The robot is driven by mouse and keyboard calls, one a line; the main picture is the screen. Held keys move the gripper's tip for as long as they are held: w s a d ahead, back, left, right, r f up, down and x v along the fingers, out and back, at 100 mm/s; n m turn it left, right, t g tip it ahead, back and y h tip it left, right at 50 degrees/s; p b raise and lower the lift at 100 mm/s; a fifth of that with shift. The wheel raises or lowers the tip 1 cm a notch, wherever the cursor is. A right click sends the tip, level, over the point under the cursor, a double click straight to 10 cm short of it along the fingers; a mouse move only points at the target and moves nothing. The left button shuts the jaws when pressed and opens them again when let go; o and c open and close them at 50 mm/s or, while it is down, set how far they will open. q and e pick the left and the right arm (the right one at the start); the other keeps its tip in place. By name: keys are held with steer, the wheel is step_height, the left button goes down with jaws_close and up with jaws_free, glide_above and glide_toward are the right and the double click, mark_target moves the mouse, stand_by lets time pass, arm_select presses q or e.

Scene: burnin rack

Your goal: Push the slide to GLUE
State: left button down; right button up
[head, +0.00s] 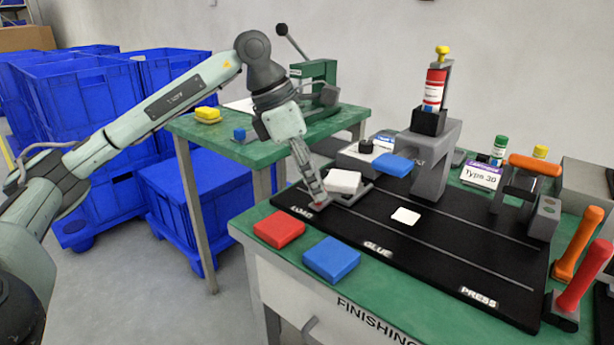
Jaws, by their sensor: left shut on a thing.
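The slide (352,197) is a grey carrier at the LOAD end of the black track board (440,236), with a white block (343,181) on it. My left gripper (319,200) reaches down at the slide's left front side, by the LOAD label. Its fingers are shut on a small part there, seemingly the slide's handle, mostly hidden by the fingers. The GLUE label (377,249) is at the middle of the board's front edge, and the PRESS label (478,297) is at the right. My right gripper is not in view.
A grey stand (434,160) holding a red-and-white bottle (433,90) rises behind the track. A white square (405,216) lies on the board. Red (279,230) and blue (331,259) blocks lie in front. A dark press with an orange handle (535,163) stands at the right.

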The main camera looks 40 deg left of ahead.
arm_select(q)
steer(key=d, duration=0.5)
steer(key=d+p, duration=0.1)
steer(key=d, duration=0.2)
steer(key=shift+s+d, duration=0.35)
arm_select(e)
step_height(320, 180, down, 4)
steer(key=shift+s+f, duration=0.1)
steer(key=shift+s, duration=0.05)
arm_select(q)
steer(key=c, duration=1.3)
jaws_free()
steer(key=shift+a, duration=0.1)
steer(key=v, duration=1.2)
